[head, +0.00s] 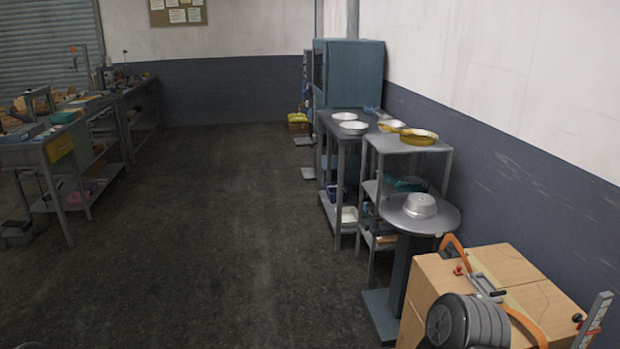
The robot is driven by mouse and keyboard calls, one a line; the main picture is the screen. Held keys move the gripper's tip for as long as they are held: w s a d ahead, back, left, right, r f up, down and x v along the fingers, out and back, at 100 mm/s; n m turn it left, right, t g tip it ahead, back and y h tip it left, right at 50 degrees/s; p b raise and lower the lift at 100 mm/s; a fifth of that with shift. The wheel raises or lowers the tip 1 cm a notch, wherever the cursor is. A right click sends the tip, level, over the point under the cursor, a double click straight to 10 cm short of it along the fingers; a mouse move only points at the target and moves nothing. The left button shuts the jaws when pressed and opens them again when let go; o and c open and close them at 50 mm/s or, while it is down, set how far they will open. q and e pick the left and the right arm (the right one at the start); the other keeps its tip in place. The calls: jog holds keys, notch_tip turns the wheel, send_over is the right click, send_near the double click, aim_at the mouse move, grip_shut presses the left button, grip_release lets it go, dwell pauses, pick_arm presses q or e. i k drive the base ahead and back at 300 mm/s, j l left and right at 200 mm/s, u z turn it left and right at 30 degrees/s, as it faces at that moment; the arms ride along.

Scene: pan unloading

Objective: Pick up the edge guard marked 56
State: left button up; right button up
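I cannot make out any edge guard or the number 56 in the head view. A cardboard box (425,285) stands at the bottom right, with orange straps (452,246) and a pale band running over its top. A grey metal piece (485,283) lies on the box top, and a light grey upright bar with dark marks (597,312) stands at its right; no marking on either can be read. Neither of my grippers is in view.
A dark ribbed round object (466,325) is in front of the box. A round grey pedestal table (440,222) holds an upturned pan (420,205). Shelf tables with pans (419,137) line the right wall. A workbench (30,150) stands left. The middle floor (215,240) is clear.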

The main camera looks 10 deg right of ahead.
aim_at(447, 253)
jog(key=i, duration=3.15)
jog(key=z, duration=3.65)
